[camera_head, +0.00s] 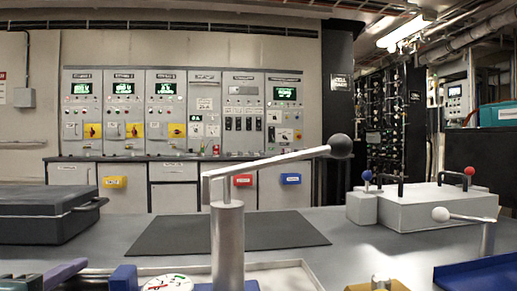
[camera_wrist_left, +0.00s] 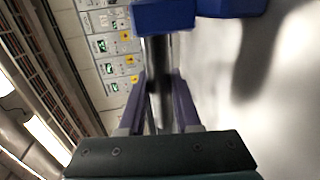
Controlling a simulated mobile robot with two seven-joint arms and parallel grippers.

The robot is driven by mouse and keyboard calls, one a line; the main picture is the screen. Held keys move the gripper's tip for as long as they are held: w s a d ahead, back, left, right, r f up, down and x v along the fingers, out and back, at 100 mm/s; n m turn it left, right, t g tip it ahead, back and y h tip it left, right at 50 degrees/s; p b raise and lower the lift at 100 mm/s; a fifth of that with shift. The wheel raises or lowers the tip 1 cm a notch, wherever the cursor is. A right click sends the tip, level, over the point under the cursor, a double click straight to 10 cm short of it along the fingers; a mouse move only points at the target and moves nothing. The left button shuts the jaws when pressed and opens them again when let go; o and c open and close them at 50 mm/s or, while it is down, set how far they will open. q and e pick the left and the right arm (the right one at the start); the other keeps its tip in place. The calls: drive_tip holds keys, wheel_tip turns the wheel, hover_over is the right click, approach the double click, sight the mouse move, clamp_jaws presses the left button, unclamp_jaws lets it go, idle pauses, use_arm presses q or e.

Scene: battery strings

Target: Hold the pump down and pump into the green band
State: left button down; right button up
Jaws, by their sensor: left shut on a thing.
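The pump's grey metal post (camera_head: 228,245) stands upright in a tray in the middle foreground. Its pale lever (camera_head: 265,163) slopes up to the right and ends in a black knob (camera_head: 340,146); no gripper is on it. A round gauge with a white face and red and green marks (camera_head: 168,284) is cut off at the bottom edge. My left gripper (camera_head: 75,276) is low at the left. In the left wrist view its purple fingers are shut on a dark bar (camera_wrist_left: 160,85), beside blue blocks (camera_wrist_left: 163,15). My right gripper is not in view.
A dark mat (camera_head: 165,238) lies behind the post. A black case (camera_head: 45,218) is at the left. Control cabinets (camera_head: 185,115) stand behind.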

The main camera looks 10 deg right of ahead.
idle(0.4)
use_arm(q)
drive_tip(key=shift+r, duration=0.3)
drive_tip(key=shift+f, duration=0.1)
drive_tip(key=shift+f, duration=0.5)
idle(0.7)
